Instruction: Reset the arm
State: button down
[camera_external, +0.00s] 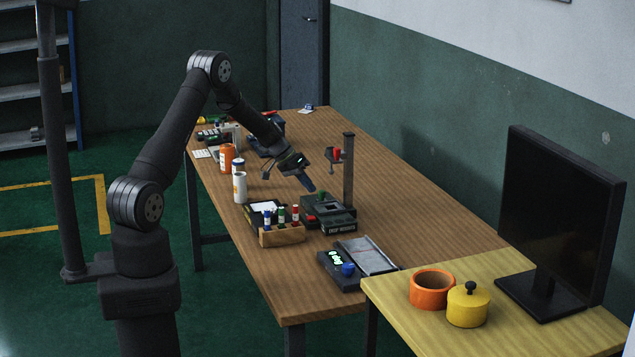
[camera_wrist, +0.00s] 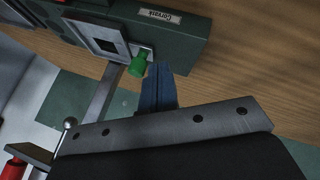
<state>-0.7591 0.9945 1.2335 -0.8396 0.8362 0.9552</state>
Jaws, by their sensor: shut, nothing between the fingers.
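My gripper (camera_external: 309,185) is shut and empty. In the external view it hangs just above the dark green device on the wooden table, left of its upright post. In the wrist view its blue fingers (camera_wrist: 158,88) are together, close to a green knob (camera_wrist: 138,64) on a dark green box (camera_wrist: 185,42). I cannot tell whether the fingers touch the knob. My arm reaches out over the table from the left.
The device's post (camera_external: 348,175) carries a red part (camera_external: 337,154). A wooden rack (camera_external: 282,236) with small bottles, a white bottle (camera_external: 240,188), an orange bottle (camera_external: 227,158) and a scale (camera_external: 345,272) stand nearby. The table's right side (camera_external: 420,215) is clear.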

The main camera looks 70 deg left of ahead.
jog(key=shift+w+d, duration=0.35)
jog(key=shift+d, duration=0.45)
